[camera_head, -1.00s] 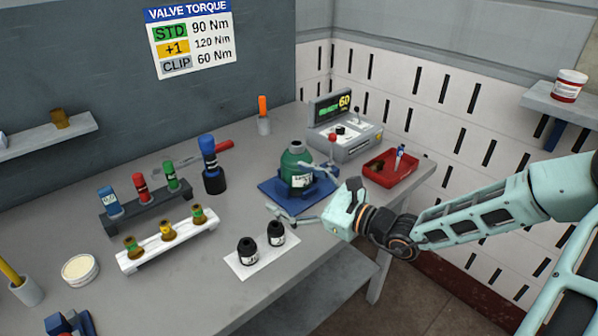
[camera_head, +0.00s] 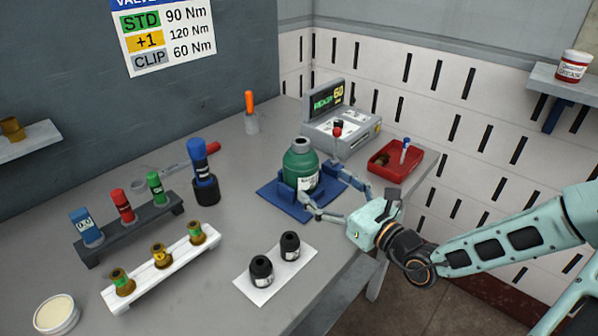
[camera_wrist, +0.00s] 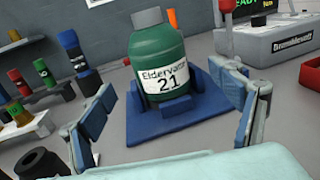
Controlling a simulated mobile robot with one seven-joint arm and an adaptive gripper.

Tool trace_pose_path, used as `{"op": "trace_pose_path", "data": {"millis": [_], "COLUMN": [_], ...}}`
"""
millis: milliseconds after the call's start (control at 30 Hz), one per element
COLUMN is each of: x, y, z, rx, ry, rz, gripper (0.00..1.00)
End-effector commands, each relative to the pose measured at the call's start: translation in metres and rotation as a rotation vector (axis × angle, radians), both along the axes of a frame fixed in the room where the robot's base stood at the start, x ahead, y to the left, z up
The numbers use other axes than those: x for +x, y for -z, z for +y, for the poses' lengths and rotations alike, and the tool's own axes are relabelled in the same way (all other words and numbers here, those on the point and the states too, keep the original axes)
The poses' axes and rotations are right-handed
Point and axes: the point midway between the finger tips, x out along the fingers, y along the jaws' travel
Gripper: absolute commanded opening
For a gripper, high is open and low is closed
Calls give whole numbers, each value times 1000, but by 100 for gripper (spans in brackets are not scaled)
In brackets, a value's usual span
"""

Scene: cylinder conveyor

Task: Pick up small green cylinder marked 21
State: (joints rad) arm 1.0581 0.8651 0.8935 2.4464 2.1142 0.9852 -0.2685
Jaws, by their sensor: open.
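The green cylinder (camera_head: 300,168) has a grey cap and stands upright in a blue holder (camera_head: 268,200) on the bench. In the wrist view the green cylinder (camera_wrist: 158,55) carries a white label with "21", and the blue holder (camera_wrist: 150,128) shows beneath it. My gripper (camera_head: 338,198) is open. In the wrist view its fingers (camera_wrist: 172,112) stand wide apart, left and right of the holder, with the cylinder ahead between them. No contact shows.
A control box (camera_head: 342,130) and red tray (camera_head: 396,162) stand behind right. A dark rack (camera_head: 130,232), white rack (camera_head: 160,270) and blue-topped bottle (camera_head: 204,172) stand left. Two black bottles on a white mat (camera_head: 262,290) stand in front.

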Motion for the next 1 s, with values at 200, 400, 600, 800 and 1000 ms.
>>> {"op": "trace_pose_path", "data": {"millis": [200,400,600,800,1000], "x": [24,36,59,69,68], "y": [0,-3,-7,-8,-8], "z": [23,33,53,61,61], "rx": [1,1,3,1,0], "ry": [-4,-3,-4,-3,-3], "rz": [0,-2,0,1,0], "gripper": [84,84,84,84,82]}}
